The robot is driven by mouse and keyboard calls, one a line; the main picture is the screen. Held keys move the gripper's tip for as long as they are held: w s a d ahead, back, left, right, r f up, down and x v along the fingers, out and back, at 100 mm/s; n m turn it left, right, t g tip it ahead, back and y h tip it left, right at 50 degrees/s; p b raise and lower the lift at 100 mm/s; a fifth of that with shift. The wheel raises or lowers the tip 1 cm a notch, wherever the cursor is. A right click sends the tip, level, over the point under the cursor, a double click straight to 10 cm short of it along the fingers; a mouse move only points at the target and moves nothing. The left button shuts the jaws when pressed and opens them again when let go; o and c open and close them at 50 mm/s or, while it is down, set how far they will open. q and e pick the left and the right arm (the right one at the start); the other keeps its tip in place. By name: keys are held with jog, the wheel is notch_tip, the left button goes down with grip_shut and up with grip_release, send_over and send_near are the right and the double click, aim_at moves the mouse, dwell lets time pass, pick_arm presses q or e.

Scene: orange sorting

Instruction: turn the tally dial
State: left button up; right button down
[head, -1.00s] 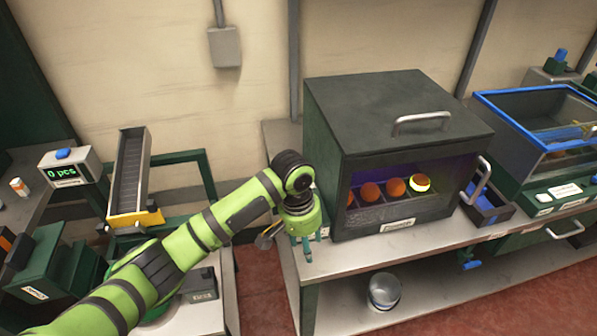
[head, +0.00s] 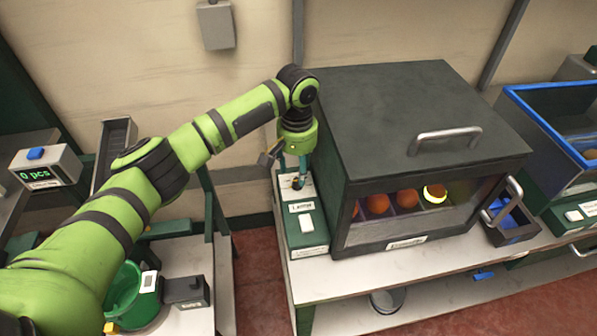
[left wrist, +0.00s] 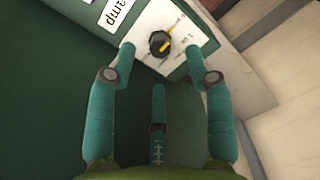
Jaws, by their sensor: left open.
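A dark round dial with a yellow pointer (left wrist: 160,44) sits on a white plate on a green box in the left wrist view. A label beside it partly reads "amp"; I cannot tell whether this is the tally dial. In the head view the green box (head: 308,239) stands left of the dark cabinet, and its dial is mostly hidden by my fingers. My left gripper (head: 297,176) is above the dial, fingers pointing down. In the left wrist view its open fingers (left wrist: 160,50) are on either side of the dial, with no clear contact. My right gripper is not in view.
The dark cabinet (head: 420,105) with several oranges behind its window stands close right of my gripper. A counter showing "0 pcs" (head: 44,170) is at the far left. A white switch (head: 306,223) is on the green box's front. Bare bench (head: 330,275) lies in front.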

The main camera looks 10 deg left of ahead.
aim_at(297, 181)
pick_arm(q)
notch_tip(297, 181, down, 4)
jog(key=shift+r+p, duration=0.15)
jog(key=shift+p, duration=0.15)
jog(key=shift+f, duration=0.45)
jog(key=c, duration=1)
grip_shut()
jog(key=shift+m+p, duration=1)
jog(key=shift+m, duration=0.4)
jog(key=shift+m+p, duration=0.7)
jog(key=shift+m, duration=1.5)
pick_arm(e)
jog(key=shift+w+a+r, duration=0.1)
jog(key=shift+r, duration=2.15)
